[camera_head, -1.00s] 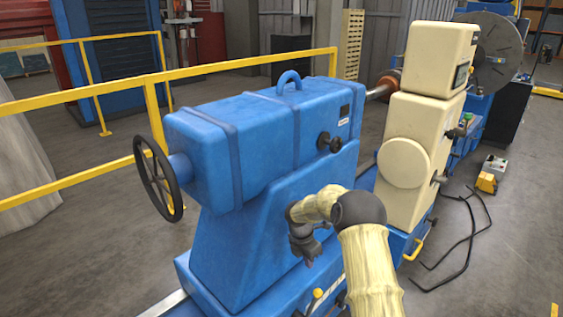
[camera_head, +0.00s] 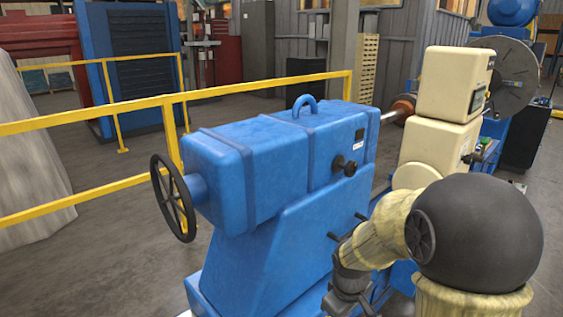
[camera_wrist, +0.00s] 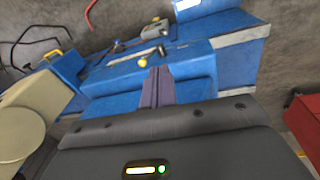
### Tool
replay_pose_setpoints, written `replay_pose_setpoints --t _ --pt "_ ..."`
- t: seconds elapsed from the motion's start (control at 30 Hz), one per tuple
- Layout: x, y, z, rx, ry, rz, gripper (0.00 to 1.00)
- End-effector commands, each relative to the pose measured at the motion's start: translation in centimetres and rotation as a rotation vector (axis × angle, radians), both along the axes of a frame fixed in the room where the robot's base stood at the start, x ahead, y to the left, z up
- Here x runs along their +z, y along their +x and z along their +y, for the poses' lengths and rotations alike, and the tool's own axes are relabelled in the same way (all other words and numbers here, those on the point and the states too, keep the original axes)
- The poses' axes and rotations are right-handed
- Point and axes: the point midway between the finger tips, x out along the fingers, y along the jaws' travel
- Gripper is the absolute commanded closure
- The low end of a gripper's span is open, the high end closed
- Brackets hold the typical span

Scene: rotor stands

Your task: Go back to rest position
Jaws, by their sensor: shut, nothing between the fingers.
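My gripper (camera_wrist: 157,86) shows in the wrist view with its two fingers together and nothing between them. In the head view the lower part of my gripper (camera_head: 349,299) is at the bottom edge, in front of the blue machine's base, and its fingertips cannot be made out. My arm is folded, with a large dark joint close to the camera at the lower right. The blue machine (camera_head: 265,165) with a black handwheel (camera_head: 173,198) stands to the left of my arm. I cannot tell the exact gap between them.
A cream machine column (camera_head: 450,85) stands behind my arm, with a large grey disc (camera_head: 508,80) beyond it. A yellow railing (camera_head: 90,118) runs behind the blue machine. Bare concrete floor (camera_head: 95,260) lies at the left. In the wrist view, a red object (camera_wrist: 304,120) is at the right edge.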

Motion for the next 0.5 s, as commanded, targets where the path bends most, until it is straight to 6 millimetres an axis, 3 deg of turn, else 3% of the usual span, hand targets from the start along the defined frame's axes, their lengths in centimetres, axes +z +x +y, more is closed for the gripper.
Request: replay_pose_setpoints --t 0.1,0.3,0.5 --pt "1.0 -3.6 -0.5 -0.216 0.052 -0.040 1.00" --pt "1.7 -8.4 -1.0 -0.535 0.137 -0.091 1.00" --pt "1.7 -9.7 -1.0 -0.627 0.164 -0.102 1.00"
